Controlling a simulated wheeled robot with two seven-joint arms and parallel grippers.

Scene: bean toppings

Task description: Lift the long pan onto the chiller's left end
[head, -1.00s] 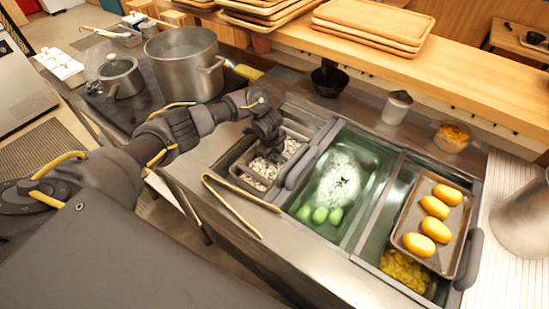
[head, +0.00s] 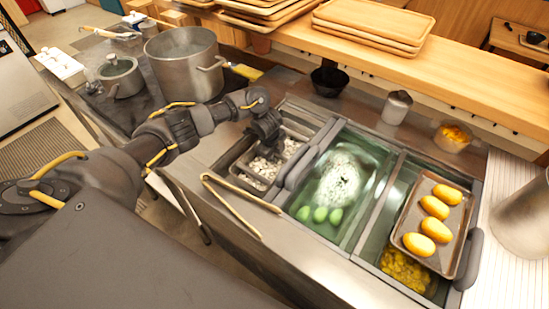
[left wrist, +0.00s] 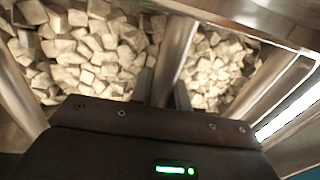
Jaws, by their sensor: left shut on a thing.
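The long steel pan (head: 240,171) holds pale cubes and sits at the left end of the chiller (head: 338,262). My left gripper (head: 272,138) is over the pan, pointing down and shut on its metal rim. In the left wrist view, the fingers (left wrist: 166,92) straddle a metal wall (left wrist: 176,58) with pale cubes on both sides. The gripper hides part of the pan, and I cannot tell whether the pan's underside is fully seated. My right gripper is not in view.
Gold tongs (head: 232,205) lie on the counter in front of the pan. A green-tinted bin (head: 372,190) and a tray of yellow ovals (head: 452,255) are to the right. A large pot (head: 182,65) stands at the left, and a black bowl (head: 330,82) behind.

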